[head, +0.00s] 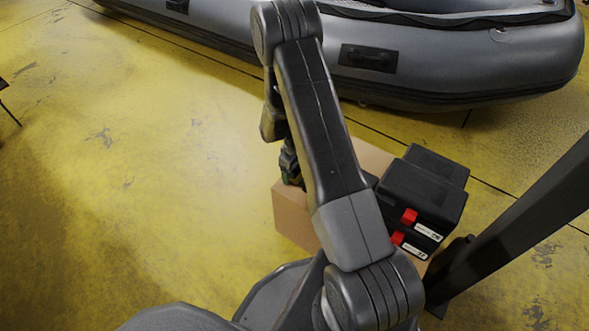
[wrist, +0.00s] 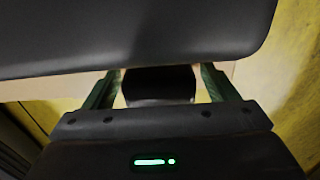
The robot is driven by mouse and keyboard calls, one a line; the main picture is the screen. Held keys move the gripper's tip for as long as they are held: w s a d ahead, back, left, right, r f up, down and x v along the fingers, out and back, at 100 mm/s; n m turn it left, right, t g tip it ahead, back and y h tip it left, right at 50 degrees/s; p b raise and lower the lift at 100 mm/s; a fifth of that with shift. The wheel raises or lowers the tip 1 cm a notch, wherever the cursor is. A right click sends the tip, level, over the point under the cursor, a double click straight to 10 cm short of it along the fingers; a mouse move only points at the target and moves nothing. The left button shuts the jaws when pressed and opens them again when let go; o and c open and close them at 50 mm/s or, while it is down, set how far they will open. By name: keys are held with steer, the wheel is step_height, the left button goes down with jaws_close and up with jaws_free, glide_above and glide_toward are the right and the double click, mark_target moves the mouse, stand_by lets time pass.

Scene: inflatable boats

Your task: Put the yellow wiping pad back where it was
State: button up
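I do not see a yellow wiping pad in either view. My gripper (head: 290,178) points down at the left edge of a cardboard box (head: 296,217) in the head view, partly hidden by my arm. In the wrist view its two green fingers (wrist: 161,72) stand apart. A dark block (wrist: 160,84) shows between them, with narrow gaps on both sides. I cannot tell what the block is or how far beyond the fingers it lies.
Black cases with red latches (head: 423,190) are stacked on the right part of the box. A grey inflatable boat (head: 460,62) lies behind. A large dark shape (wrist: 130,35) fills the top of the wrist view. The yellow floor (head: 130,150) at left is clear.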

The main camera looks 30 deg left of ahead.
step_height(320, 180, up, 12)
steer(key=p, duration=0.3)
steer(key=shift+r+p, duration=0.2)
steer(key=shift+p, duration=0.15)
